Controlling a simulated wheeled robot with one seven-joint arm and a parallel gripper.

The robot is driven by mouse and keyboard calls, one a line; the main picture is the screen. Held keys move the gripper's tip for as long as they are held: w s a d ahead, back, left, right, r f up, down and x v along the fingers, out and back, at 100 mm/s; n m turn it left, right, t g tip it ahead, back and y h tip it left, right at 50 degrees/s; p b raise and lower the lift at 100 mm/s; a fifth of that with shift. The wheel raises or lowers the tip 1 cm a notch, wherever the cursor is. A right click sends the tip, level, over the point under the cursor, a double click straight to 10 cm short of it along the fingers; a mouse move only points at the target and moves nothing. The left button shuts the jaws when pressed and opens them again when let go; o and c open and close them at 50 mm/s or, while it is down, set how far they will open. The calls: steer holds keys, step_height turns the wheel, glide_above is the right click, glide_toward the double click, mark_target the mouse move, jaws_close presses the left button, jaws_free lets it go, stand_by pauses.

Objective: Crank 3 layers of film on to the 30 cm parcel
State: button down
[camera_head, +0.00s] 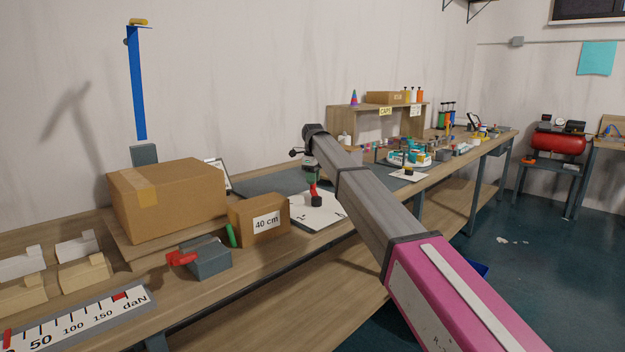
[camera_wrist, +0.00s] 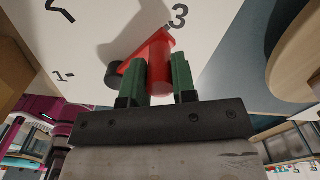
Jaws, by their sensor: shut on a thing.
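My gripper (camera_wrist: 159,85) has green fingers and is shut on a red handle (camera_wrist: 160,62) above a white board printed with numbers, of which 1 and 3 are readable in the wrist view. The handle joins a dark round hub (camera_wrist: 114,75). In the head view my gripper (camera_head: 312,180) is over the white board (camera_head: 326,212), and the fingers partly hide the red part. A brown box marked 40 cm (camera_head: 258,219) stands just left of the board. A larger taped carton (camera_head: 168,200) stands further left on a wooden board. No 30 cm label is readable.
A grey block with a red handle (camera_head: 206,258) and a green stick sits at the bench's front edge. A scale marked daN (camera_head: 85,322) and pale blocks are at lower left. A blue post (camera_head: 137,85) rises behind the carton. Shelf and small items crowd the bench's far end.

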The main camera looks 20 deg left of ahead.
steer(key=c, duration=0.9)
jaws_free()
step_height(320, 180, up, 11)
steer(key=shift+f, duration=0.1)
